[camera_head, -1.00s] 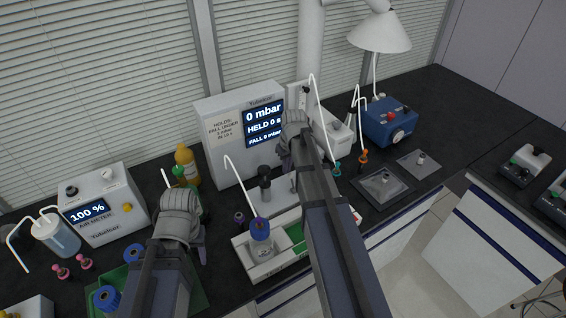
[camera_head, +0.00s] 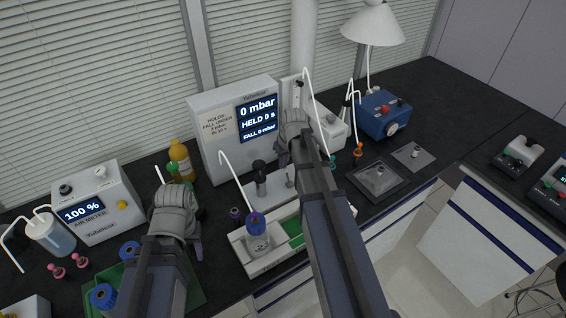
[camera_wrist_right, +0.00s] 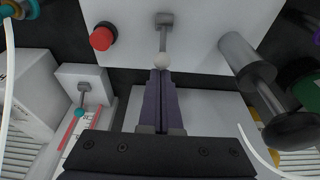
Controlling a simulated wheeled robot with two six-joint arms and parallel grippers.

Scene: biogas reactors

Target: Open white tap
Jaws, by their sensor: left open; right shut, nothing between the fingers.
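The white tap (camera_wrist_right: 162,61) shows in the right wrist view as a small white ball on a grey lever, which comes out of a grey block on a white panel. My right gripper (camera_wrist_right: 160,74) is shut and empty, its fingertips right at the white ball. I cannot tell whether they touch it.
In the right wrist view a red knob (camera_wrist_right: 102,38) is left of the tap and a dark cylinder (camera_wrist_right: 248,65) right. A teal-ball tap (camera_wrist_right: 81,86) is lower left. In the head view a blue-capped bottle (camera_head: 258,234) stands in a white tray below my right arm.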

